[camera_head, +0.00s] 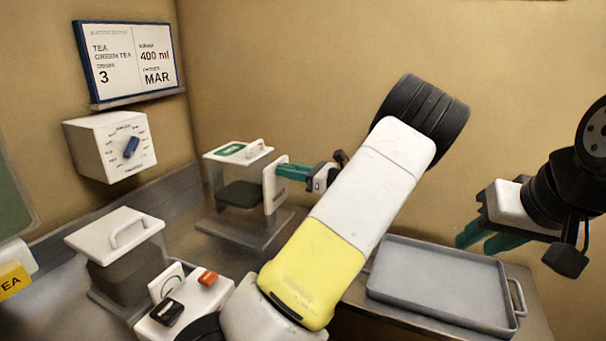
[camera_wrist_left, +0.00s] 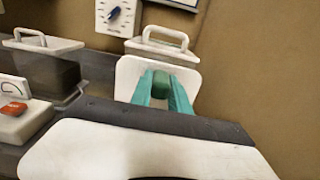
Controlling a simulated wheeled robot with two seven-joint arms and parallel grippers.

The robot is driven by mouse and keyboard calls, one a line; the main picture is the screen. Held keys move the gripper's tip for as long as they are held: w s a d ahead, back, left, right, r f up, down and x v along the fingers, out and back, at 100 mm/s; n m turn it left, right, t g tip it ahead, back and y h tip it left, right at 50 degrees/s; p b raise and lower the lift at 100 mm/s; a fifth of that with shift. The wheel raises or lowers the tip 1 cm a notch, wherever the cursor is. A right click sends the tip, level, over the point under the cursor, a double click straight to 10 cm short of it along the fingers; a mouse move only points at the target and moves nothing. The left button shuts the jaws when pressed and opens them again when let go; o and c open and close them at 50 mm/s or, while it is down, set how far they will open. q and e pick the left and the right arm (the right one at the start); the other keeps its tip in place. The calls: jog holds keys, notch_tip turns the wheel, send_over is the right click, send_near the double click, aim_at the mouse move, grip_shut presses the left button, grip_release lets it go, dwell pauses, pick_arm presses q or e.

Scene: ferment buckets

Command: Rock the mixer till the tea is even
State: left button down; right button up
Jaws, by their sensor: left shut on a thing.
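The bucket with a green label on its white lid (camera_head: 238,152) stands at the back, with dark content low in its see-through body (camera_head: 240,193). A white upright plate (camera_head: 272,190) is on its right side. My left gripper (camera_head: 290,172) reaches this plate from the right. In the left wrist view its teal fingers (camera_wrist_left: 166,92) are shut on a dark green knob (camera_wrist_left: 162,82) in front of the white plate (camera_wrist_left: 130,78). I cannot tell how even the tea is. My right gripper (camera_head: 487,238) is open and empty at the right, above the tray.
A second lidded bucket (camera_head: 117,240) stands at left. A white box with red and black buttons (camera_head: 190,305) is in front. A grey tray (camera_head: 440,280) lies right.

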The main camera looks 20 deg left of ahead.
aim_at(287, 182)
pick_arm(q)
jog(key=shift+w+d+f+m, duration=0.15)
jog(key=shift+w+f+m, duration=0.85)
jog(key=shift+m, duration=2.45)
jog(key=shift+w+d+f+m, duration=0.1)
jog(key=shift+w+f+m, duration=0.9)
jog(key=shift+m, duration=2.4)
jog(key=shift+w+d+f+m, duration=0.15)
jog(key=shift+w+f+m, duration=0.4)
jog(key=shift+f+m, duration=1.9)
notch_tip(287, 182, up, 2)
jog(key=shift+m, duration=1.1)
jog(key=c, duration=1.2)
grip_release()
jog(key=shift+c, duration=0.2)
jog(key=s+d, duration=0.1)
jog(key=d, duration=0.6)
jog(key=shift+d, duration=0.4)
